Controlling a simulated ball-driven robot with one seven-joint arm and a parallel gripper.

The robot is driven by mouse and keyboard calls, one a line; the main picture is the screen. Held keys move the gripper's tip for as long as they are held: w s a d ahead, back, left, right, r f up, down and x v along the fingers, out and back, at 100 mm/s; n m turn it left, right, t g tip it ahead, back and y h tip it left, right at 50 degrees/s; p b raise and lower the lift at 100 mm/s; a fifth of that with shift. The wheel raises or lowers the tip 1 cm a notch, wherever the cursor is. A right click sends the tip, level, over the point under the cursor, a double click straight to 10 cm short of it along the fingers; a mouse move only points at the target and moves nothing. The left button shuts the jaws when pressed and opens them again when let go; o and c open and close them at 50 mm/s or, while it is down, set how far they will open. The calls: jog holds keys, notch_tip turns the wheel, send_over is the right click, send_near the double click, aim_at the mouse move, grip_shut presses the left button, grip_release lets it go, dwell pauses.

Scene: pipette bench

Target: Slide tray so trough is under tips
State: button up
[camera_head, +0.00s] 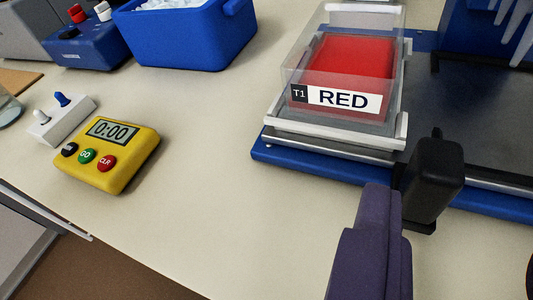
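The clear trough (300,75) holds red liquid and carries a label reading T1 RED. It sits on the tray (330,134), a grey plate with pale edges, at the left part of a blue base (300,166). Pale pipette tips (520,30) hang at the top right, to the right of the trough and apart from it. My gripper (375,230) shows as a purple part rising from the bottom edge, in front of the tray's near right corner. A black upright block (433,182) stands just right of it. I cannot tell whether they touch or whether the gripper is open.
A yellow timer (107,158) reading 0:00 and a small white switch box (62,120) lie at left. A blue tub (185,40) and a blue device (90,45) stand behind. The dark deck (490,120) right of the tray looks clear. The bench's front edge runs along the lower left.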

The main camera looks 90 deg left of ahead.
aim_at(444, 168)
jog(key=b+x, duration=0.3)
jog(key=x, duration=0.4)
jog(key=shift+s+f, duration=0.1)
jog(key=shift+w+a, duration=0.2)
jog(key=shift+w, duration=0.05)
grip_shut()
